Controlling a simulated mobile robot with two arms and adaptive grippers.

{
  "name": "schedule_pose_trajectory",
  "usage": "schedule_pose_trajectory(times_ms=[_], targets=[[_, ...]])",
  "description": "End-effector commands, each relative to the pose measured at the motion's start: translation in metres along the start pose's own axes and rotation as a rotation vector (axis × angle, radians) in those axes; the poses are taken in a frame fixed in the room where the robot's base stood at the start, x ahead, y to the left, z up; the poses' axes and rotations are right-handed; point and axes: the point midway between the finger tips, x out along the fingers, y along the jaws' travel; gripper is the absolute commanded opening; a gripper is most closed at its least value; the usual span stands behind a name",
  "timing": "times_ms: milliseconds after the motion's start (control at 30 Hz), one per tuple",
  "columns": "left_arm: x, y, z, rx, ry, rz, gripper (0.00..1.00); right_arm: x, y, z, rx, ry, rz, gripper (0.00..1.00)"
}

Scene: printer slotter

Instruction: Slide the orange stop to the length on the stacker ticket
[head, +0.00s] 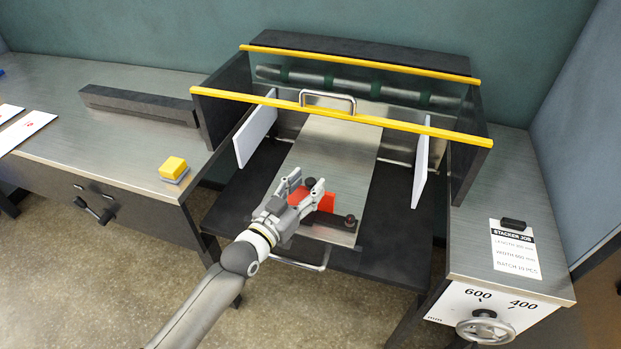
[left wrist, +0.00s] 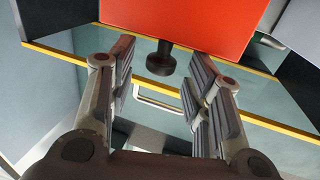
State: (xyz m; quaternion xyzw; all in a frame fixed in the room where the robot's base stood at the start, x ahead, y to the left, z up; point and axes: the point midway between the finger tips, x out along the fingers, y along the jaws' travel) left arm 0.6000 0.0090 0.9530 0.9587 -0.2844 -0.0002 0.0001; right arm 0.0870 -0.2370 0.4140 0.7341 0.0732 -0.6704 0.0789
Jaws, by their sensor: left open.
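The orange stop (head: 327,202) stands upright on the metal tray plate (head: 335,150), on a dark bar with black knobs; the right knob (head: 350,220) is clear of my gripper. My left gripper (head: 299,184) is open just in front of the stop and hides part of it. In the left wrist view the orange stop (left wrist: 185,22) fills the top, and a black knob (left wrist: 161,60) shows between the open fingers (left wrist: 160,85), not visibly gripped. The stacker ticket (head: 515,250) lies on the right cabinet; its length digits are too small to read surely. My right gripper is not in view.
White side plates (head: 255,136) stand left and right. A handwheel (head: 485,328) with a 600/400 scale is at lower right. A yellow block (head: 173,167) sits on the left table.

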Motion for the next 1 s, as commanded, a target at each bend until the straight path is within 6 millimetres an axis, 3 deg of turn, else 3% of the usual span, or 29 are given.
schedule_pose_trajectory(times_ms=[200,567,900,1000], targets=[[0.02,0.0,0.0,-0.001,0.001,0.0,0.46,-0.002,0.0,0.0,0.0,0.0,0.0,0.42],[0.023,0.0,0.0,0.0,0.0,0.0,0.46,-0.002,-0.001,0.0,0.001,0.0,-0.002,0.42],[0.023,0.0,0.0,0.0,0.0,0.0,0.02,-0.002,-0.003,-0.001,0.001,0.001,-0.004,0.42],[0.023,0.0,0.0,0.0,-0.001,0.0,0.0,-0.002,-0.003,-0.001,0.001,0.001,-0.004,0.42]])
